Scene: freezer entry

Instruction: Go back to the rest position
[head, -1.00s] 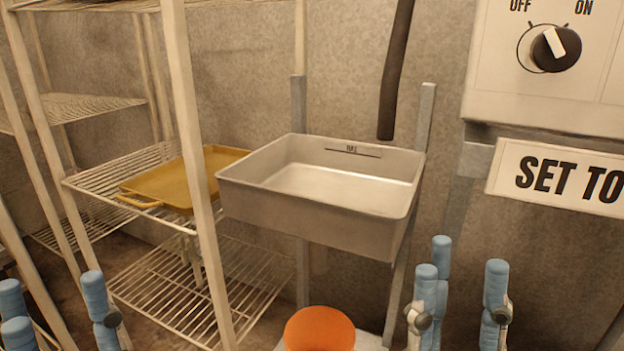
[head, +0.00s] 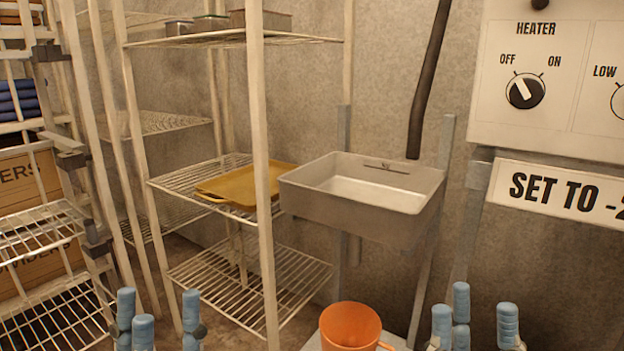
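My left gripper (head: 165,322) is at the bottom left. Its blue fingertips stand apart and point up, with nothing between them. My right gripper (head: 482,324) is at the bottom right, also with its blue fingertips apart and empty. Both are cut off by the lower picture edge, so their palms and arms are hidden. Neither appears to touch anything.
A metal basin (head: 425,198) hangs on the wall above an orange bucket (head: 350,328). A wire rack (head: 262,180) holds a yellow tray (head: 245,188). Cardboard boxes (head: 38,245) are at far left. A heater panel (head: 563,75), its knob (head: 525,91) pointing towards OFF, is at right.

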